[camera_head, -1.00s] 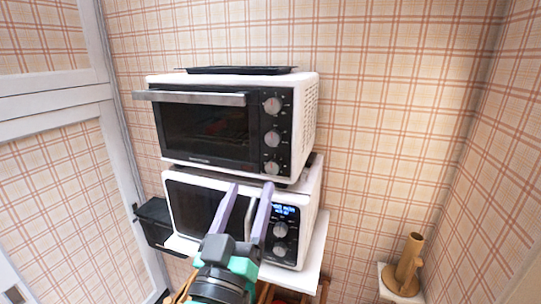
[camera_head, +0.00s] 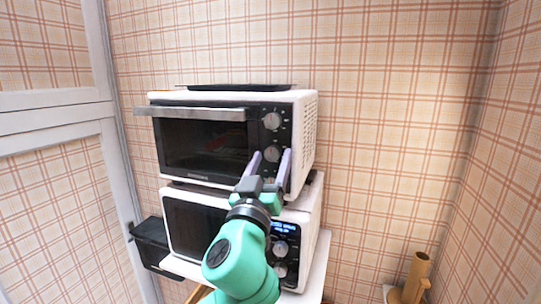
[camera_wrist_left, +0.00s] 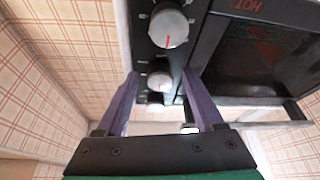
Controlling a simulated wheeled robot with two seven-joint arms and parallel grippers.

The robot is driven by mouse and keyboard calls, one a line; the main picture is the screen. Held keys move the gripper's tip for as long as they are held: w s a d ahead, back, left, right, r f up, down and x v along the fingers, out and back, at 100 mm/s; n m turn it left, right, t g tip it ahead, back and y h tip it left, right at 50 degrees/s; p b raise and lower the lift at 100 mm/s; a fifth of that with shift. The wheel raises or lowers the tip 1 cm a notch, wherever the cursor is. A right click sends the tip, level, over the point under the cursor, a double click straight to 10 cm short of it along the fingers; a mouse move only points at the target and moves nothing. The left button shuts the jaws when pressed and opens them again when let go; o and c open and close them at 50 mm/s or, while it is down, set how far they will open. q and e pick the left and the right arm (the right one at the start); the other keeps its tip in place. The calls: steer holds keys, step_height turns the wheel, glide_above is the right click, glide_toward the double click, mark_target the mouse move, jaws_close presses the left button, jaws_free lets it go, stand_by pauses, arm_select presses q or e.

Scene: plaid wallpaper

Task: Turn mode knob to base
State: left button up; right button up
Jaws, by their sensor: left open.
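The white toaster oven (camera_head: 235,97) has a column of round grey knobs on its black right-hand panel. The top knob (camera_head: 272,121) and middle knob (camera_head: 271,154) show in the head view; my gripper partly hides the lowest. Labels are too small to read, so I cannot tell which is the mode knob. My left gripper (camera_head: 271,155) is open in front of the panel, its purple fingers apart. In the left wrist view, a large knob with a red mark (camera_wrist_left: 168,28) lies beyond the fingertips, and a smaller knob (camera_wrist_left: 160,80) shows between the fingers. Contact is unclear.
A white microwave (camera_head: 187,190) with a lit blue display stands under the oven. The oven's door handle (camera_head: 190,112) sticks out left of the gripper. A black tray (camera_head: 235,87) lies on top. A brown stand (camera_head: 416,275) is at lower right.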

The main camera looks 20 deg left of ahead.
arm_select(q)
jaws_close()
